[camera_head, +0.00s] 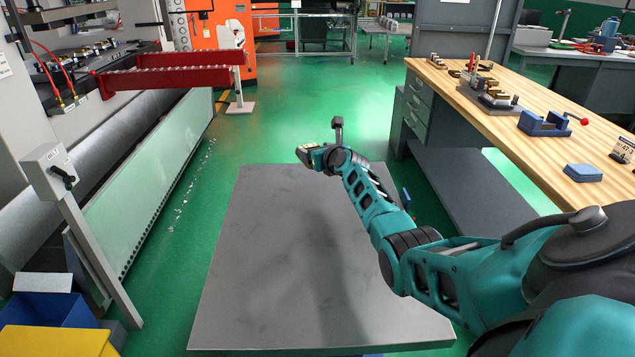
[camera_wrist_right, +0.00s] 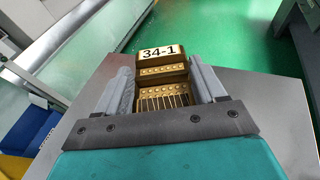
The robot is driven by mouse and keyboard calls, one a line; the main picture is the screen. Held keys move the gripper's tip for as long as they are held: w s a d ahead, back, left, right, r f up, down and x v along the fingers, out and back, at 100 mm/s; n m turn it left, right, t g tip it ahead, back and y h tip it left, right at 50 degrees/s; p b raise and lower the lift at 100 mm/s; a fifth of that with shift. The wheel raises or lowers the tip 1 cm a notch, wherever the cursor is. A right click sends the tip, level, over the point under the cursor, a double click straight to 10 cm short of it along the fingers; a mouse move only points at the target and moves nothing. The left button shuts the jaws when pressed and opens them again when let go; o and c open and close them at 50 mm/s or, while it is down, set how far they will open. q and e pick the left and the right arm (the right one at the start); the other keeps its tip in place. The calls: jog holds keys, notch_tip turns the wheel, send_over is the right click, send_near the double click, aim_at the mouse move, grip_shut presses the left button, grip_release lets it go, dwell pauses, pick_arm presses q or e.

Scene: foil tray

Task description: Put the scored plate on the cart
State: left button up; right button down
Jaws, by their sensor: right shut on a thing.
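The scored plate (camera_wrist_right: 162,99) is a brass-coloured block with fine parallel lines, rows of small round marks and a white label reading 34-1. My right gripper (camera_wrist_right: 161,70) is shut on it, one grey finger on each side. In the head view the right gripper (camera_head: 305,156) shows small, at the far edge of the cart's grey flat top (camera_head: 265,265). The plate's end (camera_head: 307,146) just shows there. I cannot tell the gap between plate and cart top. The cart top also shows in the wrist view (camera_wrist_right: 265,105). My left gripper is not in view.
The cart top looks bare. A wooden workbench (camera_head: 545,115) with fixtures and a blue block (camera_head: 583,173) stands on the right. A machine with a red rail (camera_head: 170,78) stands on the left. Blue (camera_head: 45,308) and yellow bins (camera_head: 55,341) sit at lower left. Green floor lies beyond.

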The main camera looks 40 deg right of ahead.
notch_tip(320, 180, down, 4)
jog(key=shift+d+r+b, duration=0.1)
jog(key=shift+d+b, duration=0.05)
jog(key=shift+b, duration=1.1)
jog(key=shift+f+b, duration=0.3)
jog(key=shift+f, duration=0.15)
notch_tip(320, 180, down, 4)
jog(key=b, duration=0.3)
jog(key=shift+f+b, duration=0.15)
jog(key=shift+b, duration=0.2)
jog(key=shift+c, duration=0.5)
grip_release()
jog(key=shift+f, duration=0.2)
jog(key=shift+r, duration=0.1)
